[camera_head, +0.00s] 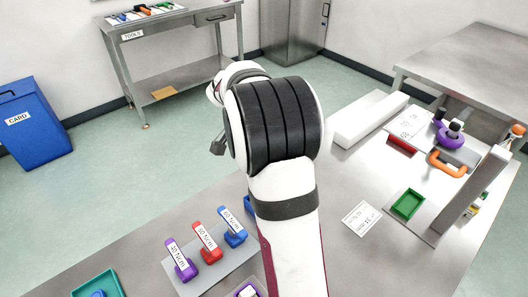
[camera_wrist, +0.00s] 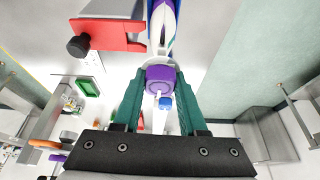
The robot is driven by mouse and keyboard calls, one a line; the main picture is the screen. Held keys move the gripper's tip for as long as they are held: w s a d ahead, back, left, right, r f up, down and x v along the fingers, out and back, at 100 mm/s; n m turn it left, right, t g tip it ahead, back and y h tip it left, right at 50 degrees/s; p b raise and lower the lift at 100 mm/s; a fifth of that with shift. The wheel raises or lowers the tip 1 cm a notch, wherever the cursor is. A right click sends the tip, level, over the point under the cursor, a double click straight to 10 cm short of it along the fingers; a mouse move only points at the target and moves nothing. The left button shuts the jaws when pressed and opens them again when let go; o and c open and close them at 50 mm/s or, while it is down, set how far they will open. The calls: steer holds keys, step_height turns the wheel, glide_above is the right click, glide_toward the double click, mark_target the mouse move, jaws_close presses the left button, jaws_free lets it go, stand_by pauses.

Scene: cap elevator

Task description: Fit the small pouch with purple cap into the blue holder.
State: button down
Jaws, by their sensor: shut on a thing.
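My gripper (camera_wrist: 160,84) shows in the wrist view with its two teal fingers shut on the purple cap (camera_wrist: 160,74) of a small pouch. The pouch (camera_wrist: 163,30) has white, blue and purple parts and extends from the cap to the top edge, where it is cut off. A small blue piece (camera_wrist: 165,103) shows just below the cap between the fingers; I cannot tell what it belongs to. In the camera_head view my arm hides most of the gripper and the pouch. I cannot pick out the blue holder with certainty in either view.
Purple, red (camera_head: 207,243) and blue (camera_head: 234,227) labelled tools stand on a plate at the front. A teal tray (camera_head: 114,279) is at lower left. A green tray (camera_head: 408,204) and a steel post (camera_head: 474,194) stand at right. A red block (camera_wrist: 118,36) with black knob is left of the pouch.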

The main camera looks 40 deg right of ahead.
steer(key=shift+f, duration=2.6)
steer(key=shift+r, duration=0.15)
stand_by(0.3)
steer(key=shift+r, duration=0.2)
steer(key=shift+f, duration=0.35)
stand_by(1.2)
steer(key=shift+r, duration=0.15)
steer(key=shift+r, duration=0.2)
steer(key=shift+c, duration=1.9)
jaws_free()
